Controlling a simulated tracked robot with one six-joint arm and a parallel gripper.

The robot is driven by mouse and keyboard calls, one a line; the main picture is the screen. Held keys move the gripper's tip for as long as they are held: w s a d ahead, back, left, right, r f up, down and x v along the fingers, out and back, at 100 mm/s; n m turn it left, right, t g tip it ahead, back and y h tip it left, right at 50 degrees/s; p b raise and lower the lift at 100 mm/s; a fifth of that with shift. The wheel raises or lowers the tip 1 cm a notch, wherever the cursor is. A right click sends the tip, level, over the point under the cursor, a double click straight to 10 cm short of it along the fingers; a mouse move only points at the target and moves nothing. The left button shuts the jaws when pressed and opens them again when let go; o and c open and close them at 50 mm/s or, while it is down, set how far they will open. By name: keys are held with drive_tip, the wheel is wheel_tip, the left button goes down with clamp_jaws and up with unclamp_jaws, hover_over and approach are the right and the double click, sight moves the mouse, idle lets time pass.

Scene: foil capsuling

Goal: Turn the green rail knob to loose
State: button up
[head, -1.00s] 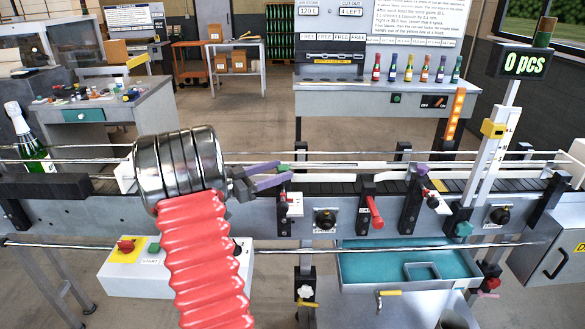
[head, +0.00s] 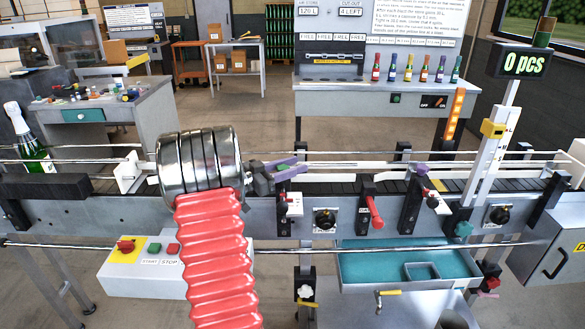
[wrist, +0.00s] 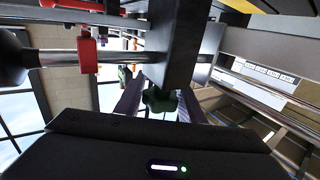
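The green rail knob (wrist: 158,100) is a dark green lobed knob below a dark block in the wrist view. It stands between the two purple fingers of my gripper (wrist: 160,104), one on each side. In the head view my gripper (head: 292,168) is at the near guide rail, left of the middle of the conveyor. Its purple fingers are apart and point right. There they hide the green knob. I cannot tell whether the fingertips touch it.
The conveyor (head: 345,187) with its steel rails runs across the view. A red handle (head: 375,213), a black dial (head: 325,218) and a purple knob (head: 422,169) lie to the right. A bottle (head: 30,150) stands far left. A start/stop box (head: 150,272) sits below.

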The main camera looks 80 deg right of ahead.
drive_tip(key=c, duration=0.6)
drive_tip(key=shift+s, duration=0.1)
drive_tip(key=shift+n+t+h, duration=0.4)
drive_tip(key=shift+t+h, duration=0.1)
drive_tip(key=shift+c, duration=0.2)
drive_tip(key=n+t+h, duration=0.2)
drive_tip(key=t, duration=0.1)
drive_tip(key=w+n+t+h, duration=0.1)
drive_tip(key=n+t, duration=0.1)
drive_tip(key=shift+d, duration=0.35)
drive_tip(key=shift+w+d+n+t+h, duration=0.2)
drive_tip(key=shift+n+t, duration=0.25)
drive_tip(key=shift+t, duration=0.3)
drive_tip(key=shift+w+a+n+t+h, duration=0.15)
drive_tip(key=shift+n+t+h, duration=0.2)
drive_tip(key=shift+n+t, duration=0.25)
drive_tip(key=shift+w+d+n+t+h, duration=0.1)
drive_tip(key=shift+n+t+h, duration=0.2)
drive_tip(key=shift+t, duration=0.55)
drive_tip(key=shift+n+t, duration=0.25)
drive_tip(key=shift+t, duration=0.05)
drive_tip(key=shift+f, duration=0.1)
